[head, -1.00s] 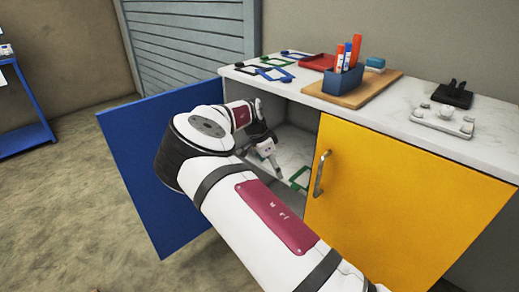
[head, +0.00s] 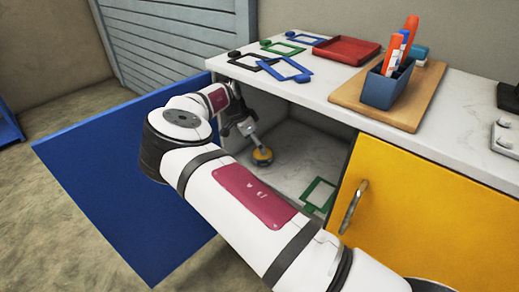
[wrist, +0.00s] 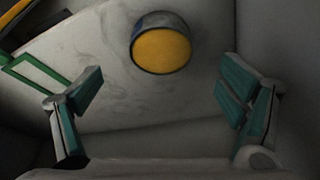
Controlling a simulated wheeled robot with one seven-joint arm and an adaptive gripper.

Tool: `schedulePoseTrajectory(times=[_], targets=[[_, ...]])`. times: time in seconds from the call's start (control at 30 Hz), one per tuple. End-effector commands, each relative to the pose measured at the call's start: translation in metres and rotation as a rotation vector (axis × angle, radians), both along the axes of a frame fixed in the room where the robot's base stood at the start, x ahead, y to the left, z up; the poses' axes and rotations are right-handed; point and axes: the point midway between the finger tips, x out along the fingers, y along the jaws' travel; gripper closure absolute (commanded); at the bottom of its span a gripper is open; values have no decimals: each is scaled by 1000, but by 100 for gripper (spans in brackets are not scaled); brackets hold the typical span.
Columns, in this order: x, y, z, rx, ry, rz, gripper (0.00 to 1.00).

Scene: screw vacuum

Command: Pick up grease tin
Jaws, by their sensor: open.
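The grease tin, a round tin with a yellow top and grey side, shows in the wrist view (wrist: 161,50) at upper middle. In the head view it (head: 262,157) lies inside the open cupboard, close to the fingertips and partly hidden by a finger. My gripper (wrist: 160,88) is open and empty, with its teal-padded fingers wide apart in the wrist view. The tin appears between and beyond the fingertips, apart from both.
The open blue door (head: 90,180) stands left of my arm. The shut yellow door (head: 430,220) closes the right side. A green frame (head: 318,195) lies on the cupboard floor near the yellow door. The countertop (head: 320,95) above holds frames, a red tray and a pen holder.

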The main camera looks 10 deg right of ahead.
Motion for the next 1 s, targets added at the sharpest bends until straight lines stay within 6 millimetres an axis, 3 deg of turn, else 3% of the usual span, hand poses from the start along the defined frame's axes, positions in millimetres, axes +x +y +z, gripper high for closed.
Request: schedulePoseTrajectory(times=[0.6, 0.93, 1.0], targets=[[6, -26, -64, -2, 2, 0, 11], [7, -28, -69, 0, 0, 0, 11], [6, -28, -69, 0, 0, 0, 25]])
